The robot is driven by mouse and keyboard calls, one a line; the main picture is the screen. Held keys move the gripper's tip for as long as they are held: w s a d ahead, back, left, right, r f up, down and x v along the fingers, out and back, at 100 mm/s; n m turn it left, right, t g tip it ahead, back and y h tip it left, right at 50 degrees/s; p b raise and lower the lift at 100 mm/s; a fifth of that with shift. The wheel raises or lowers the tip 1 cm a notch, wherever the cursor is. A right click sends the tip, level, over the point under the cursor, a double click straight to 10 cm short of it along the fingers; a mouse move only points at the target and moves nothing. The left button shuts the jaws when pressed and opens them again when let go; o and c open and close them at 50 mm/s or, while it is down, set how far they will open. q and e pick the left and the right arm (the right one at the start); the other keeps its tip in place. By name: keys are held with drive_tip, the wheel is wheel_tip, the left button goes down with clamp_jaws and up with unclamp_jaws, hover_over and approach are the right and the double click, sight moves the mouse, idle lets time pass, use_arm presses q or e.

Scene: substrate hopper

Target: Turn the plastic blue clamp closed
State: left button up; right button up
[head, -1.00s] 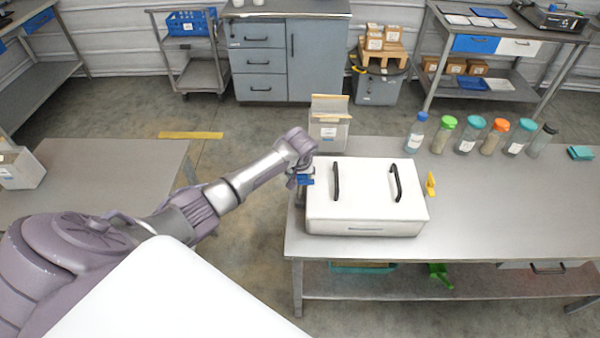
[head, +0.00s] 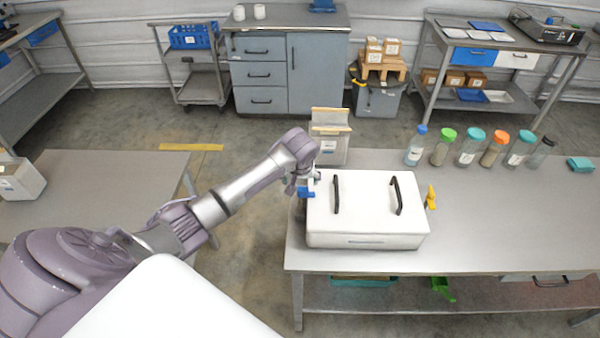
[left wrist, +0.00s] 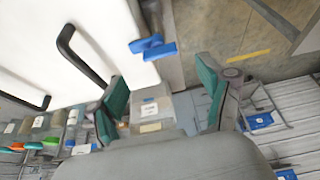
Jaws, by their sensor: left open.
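The blue clamp (head: 306,192) is on the left side of a white lidded hopper box (head: 365,234) with two black handles. In the left wrist view the blue clamp (left wrist: 152,48) is a short blue bar on a grey stem, beside the white lid (left wrist: 112,22). My left gripper (head: 310,178) is close to the clamp, partly hidden by its own wrist. In the left wrist view my left gripper (left wrist: 162,90) is open, with its green-padded fingers wide apart. The clamp is beyond the gap, and nothing is between the pads. My right gripper is not in view.
A yellow clamp (head: 431,198) is on the box's right side. An open-topped grey container (head: 330,146) stands just behind the box. Several capped bottles (head: 469,148) line the table's back. The table (head: 500,230) is clear right of the box.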

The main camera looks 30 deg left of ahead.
use_arm(q)
drive_tip(key=v, duration=0.6)
idle(0.3)
